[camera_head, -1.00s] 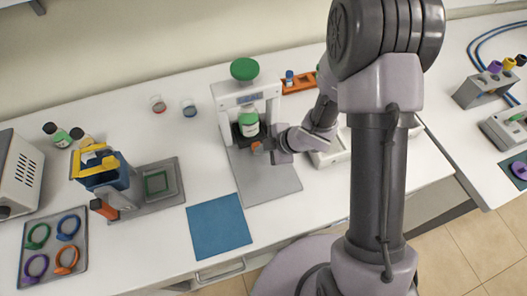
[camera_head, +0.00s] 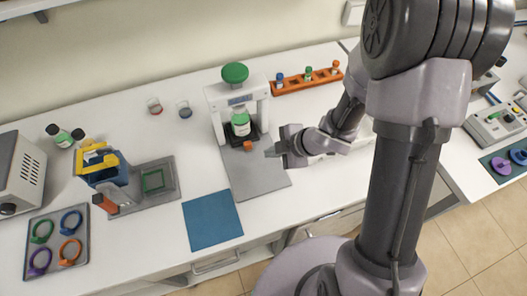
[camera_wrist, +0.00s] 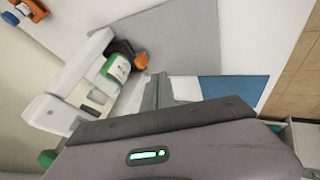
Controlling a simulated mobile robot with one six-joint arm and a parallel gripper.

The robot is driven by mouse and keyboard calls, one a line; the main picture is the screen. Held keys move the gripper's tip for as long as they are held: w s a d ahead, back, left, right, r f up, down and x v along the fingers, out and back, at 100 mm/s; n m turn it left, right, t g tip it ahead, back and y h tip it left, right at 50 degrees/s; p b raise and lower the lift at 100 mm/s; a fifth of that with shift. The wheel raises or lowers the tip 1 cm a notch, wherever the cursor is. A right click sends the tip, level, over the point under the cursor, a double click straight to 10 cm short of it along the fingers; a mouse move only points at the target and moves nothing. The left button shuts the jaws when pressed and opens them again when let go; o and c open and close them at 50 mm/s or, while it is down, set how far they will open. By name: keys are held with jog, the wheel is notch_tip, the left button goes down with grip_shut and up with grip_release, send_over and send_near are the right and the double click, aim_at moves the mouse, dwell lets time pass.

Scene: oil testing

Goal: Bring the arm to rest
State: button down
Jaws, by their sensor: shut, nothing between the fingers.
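My gripper (camera_head: 272,151) is shut and empty. It hangs over the right part of the grey mat in front of the white press, to the right of the bottle. In the wrist view my shut fingers (camera_wrist: 158,92) point over the bare grey mat (camera_wrist: 165,45). The white press (camera_head: 262,105) with a green knob (camera_head: 235,72) holds a green-capped bottle (camera_head: 240,122) on its dark seat. The bottle (camera_wrist: 116,70) also shows in the wrist view, apart from my fingers. A small orange part (camera_head: 248,145) sits at the front of the seat.
An orange rack (camera_head: 307,81) with several small bottles stands behind my forearm. A blue mat (camera_head: 212,221) lies at the front. At left are a blue and yellow device (camera_head: 103,167) and a ring tray (camera_head: 33,262). The table between holds free room.

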jog(key=d+r+m+t+h+b, duration=0.4)
jog(key=d+r+m+h+b, duration=0.45)
jog(key=d+m, duration=0.45)
jog(key=s+a+r+m+g+y+b, duration=0.1)
jog(key=s+a+m+y+b, duration=0.1)
jog(key=s, duration=0.6)
jog(key=s+a+r+m+g+y+b, duration=0.1)
jog(key=s+a+m+b, duration=0.3)
jog(key=s+m, duration=0.5)
jog(key=shift+a+r+y, duration=0.4)
jog(key=shift+a+y, duration=0.35)
jog(key=shift+a, duration=0.3)
jog(key=shift+s, duration=0.1)
